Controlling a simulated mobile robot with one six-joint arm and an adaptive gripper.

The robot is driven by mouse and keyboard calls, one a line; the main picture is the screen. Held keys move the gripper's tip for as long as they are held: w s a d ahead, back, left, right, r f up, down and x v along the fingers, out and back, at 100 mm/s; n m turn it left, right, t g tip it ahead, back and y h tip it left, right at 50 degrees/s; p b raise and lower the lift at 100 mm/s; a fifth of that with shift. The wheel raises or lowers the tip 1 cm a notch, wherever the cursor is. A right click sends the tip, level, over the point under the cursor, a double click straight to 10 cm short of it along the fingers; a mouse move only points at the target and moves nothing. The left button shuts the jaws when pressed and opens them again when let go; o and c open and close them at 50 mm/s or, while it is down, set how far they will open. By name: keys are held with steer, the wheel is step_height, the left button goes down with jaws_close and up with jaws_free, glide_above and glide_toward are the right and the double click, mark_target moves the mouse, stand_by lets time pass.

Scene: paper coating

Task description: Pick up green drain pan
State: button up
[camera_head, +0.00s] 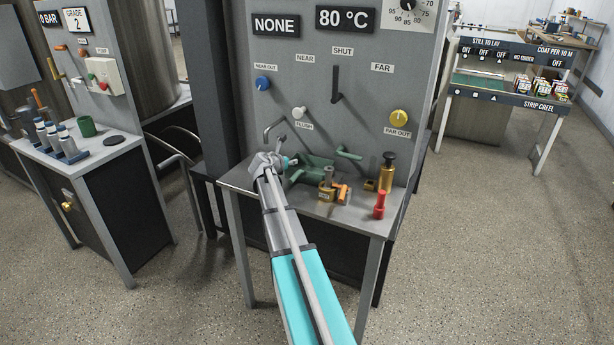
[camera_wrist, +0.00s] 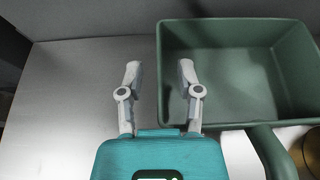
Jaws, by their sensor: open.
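The green drain pan (camera_wrist: 245,112) is an empty, open rectangular tray with a green handle (camera_wrist: 273,152) at its near side. In the head view the pan (camera_head: 319,168) sits on the grey bench below the panel, partly hidden by my gripper. My gripper (camera_wrist: 160,74) is open and empty at the pan's left wall. In the wrist view one finger lies left of that wall and the other appears over the pan's inside. I cannot tell how far down the fingers reach. In the head view my gripper (camera_head: 287,162) is at the pan's left end.
A brass weight-like piece (camera_head: 326,191), an orange piece (camera_head: 342,192), a brass plunger (camera_head: 387,172) and a red-handled piece (camera_head: 380,205) stand on the bench right of my gripper. A panel with knobs (camera_head: 345,60) rises behind. A green cup (camera_head: 86,126) stands on the left bench.

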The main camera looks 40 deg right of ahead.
stand_by(0.5)
jaws_close()
